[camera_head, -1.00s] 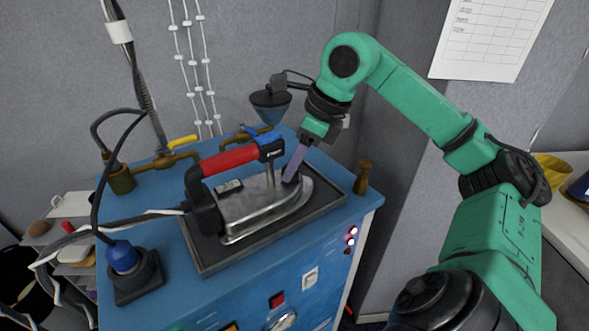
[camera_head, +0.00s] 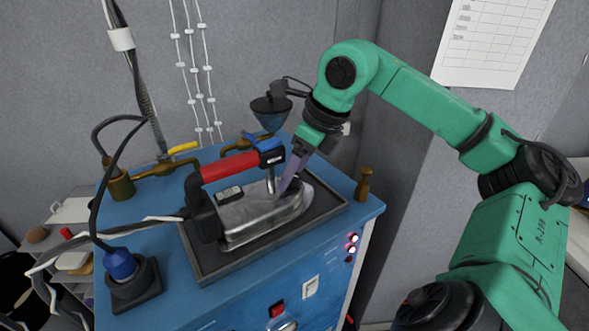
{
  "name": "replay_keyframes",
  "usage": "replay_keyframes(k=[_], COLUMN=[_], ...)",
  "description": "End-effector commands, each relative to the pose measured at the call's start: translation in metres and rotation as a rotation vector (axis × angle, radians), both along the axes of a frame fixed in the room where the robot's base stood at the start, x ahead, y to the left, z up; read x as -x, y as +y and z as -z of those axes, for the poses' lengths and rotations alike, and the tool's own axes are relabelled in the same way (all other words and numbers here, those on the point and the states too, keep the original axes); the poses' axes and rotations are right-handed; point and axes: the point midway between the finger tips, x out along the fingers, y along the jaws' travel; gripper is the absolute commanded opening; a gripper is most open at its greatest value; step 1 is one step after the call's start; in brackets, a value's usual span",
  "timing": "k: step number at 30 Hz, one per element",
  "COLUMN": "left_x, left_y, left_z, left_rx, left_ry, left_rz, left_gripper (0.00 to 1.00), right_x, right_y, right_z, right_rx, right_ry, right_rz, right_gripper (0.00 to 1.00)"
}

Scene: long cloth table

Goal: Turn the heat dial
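A steam iron (camera_head: 262,222) with a silver body and a red and black handle (camera_head: 230,166) stands on a dark tray (camera_head: 205,268) on the blue cabinet top. My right gripper (camera_head: 288,182) reaches down from the upper right, its purplish fingers tilted and their tips at the top of the iron, beside the front post of the handle. Only a narrow side of the fingers shows, so I cannot tell whether they are open or shut. No heat dial can be clearly made out; the spot at the fingertips is partly hidden. My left gripper is out of view.
A brass peg (camera_head: 364,184) stands at the right edge of the cabinet top. Brass pipes (camera_head: 165,165) and a blue funnel (camera_head: 271,112) are behind the iron. A blue plug in a black socket (camera_head: 133,280) is at front left, with cables running to the iron.

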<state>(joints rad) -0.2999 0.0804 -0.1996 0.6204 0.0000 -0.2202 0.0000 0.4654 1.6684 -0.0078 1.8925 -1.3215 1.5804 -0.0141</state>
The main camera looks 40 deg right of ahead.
Motion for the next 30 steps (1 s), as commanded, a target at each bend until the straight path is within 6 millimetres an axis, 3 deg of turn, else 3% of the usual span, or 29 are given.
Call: replay_keyframes(k=[11,14,24,30], left_x=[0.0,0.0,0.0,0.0], left_y=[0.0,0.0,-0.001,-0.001], left_z=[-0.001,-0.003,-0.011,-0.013], left_rx=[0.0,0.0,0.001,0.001], left_ry=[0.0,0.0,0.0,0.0], left_rz=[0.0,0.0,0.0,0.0], left_gripper=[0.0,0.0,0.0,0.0], right_x=[0.002,0.007,0.042,0.052], right_y=[-0.001,-0.004,-0.017,-0.02], right_z=[-0.005,-0.021,-0.111,-0.134], right_rx=[0.0,0.002,0.003,0.0], right_ry=[-0.001,-0.003,-0.002,0.001], right_rz=[0.0,0.002,0.002,0.0], right_gripper=[0.73,0.73,0.73,0.73])
